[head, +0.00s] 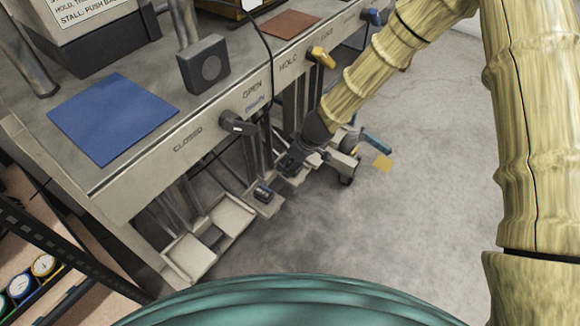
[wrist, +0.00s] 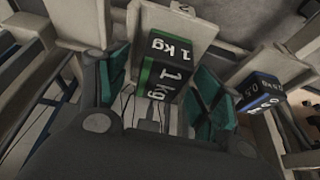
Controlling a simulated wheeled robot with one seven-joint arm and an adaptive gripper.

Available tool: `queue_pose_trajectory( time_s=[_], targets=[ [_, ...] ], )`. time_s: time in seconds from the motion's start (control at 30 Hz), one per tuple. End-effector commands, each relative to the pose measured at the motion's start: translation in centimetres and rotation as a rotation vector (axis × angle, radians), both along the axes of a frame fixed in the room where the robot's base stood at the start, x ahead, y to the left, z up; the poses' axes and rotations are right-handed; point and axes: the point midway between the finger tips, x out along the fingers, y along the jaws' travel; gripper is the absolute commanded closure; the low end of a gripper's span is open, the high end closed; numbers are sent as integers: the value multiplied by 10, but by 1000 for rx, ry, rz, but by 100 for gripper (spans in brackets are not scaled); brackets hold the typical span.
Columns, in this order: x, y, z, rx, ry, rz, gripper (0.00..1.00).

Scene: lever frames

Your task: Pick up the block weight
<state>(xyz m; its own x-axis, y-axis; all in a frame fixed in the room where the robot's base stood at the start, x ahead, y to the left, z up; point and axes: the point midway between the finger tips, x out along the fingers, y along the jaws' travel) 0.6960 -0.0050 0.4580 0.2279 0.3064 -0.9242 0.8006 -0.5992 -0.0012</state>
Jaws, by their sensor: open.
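A dark block weight (wrist: 168,72) marked "1 kg", with a green stripe, sits on a pale tray (wrist: 203,30) in the wrist view. My gripper (wrist: 163,98) is open, its teal finger pads to the left and right of this block; whether they touch it I cannot tell. In the head view my gripper (head: 297,162) is low by the front of the lever frame, and the 1 kg block is hidden there. A second dark block (wrist: 260,90) with a blue stripe, marked 0.5, sits to the right in the wrist view. A small dark block (head: 263,193) shows on a small tray left of my gripper in the head view.
Empty pale trays (head: 231,217) hang low at the left. The lever frame (head: 180,142) carries a black lever (head: 238,124) and a yellow lever (head: 321,57). A blue mat (head: 112,117) and grey box (head: 203,63) lie on top. Floor (head: 420,170) to the right is mostly clear.

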Motion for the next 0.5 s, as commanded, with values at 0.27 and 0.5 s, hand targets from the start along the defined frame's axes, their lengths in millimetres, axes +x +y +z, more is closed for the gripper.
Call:
queue_pose_trajectory(
  time_s=[0.27,0.5],
  targets=[
    [1,1,-1,0,-1,0,34],
    [1,1,-1,-1,-1,0,77]
  ],
)
